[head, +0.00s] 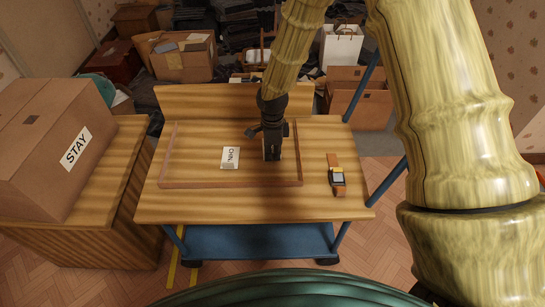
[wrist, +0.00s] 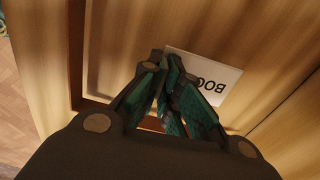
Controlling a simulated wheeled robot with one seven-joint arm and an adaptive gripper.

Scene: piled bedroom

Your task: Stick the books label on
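The books label (wrist: 232,76) is a white card in the wrist view. The letters "BOO" show upside down, and my fingers cover the rest. My gripper (head: 272,157) points down inside the shallow framed area on the trolley top, left of its right rim. In the wrist view its fingertips (wrist: 170,65) are close together over the label's edge. I cannot tell whether they pinch it. Another white label (head: 230,157), its lettering hard to read, lies left of my gripper. A cardboard box (head: 38,145) at left bears a "STAY" label (head: 76,147).
The wooden trolley top (head: 250,207) has a raised thin rim (head: 230,184). A watch with an orange-brown strap (head: 337,178) lies right of the rim. Cartons, including an open one (head: 183,60), and dark piles crowd the back. The trolley top's front strip is clear.

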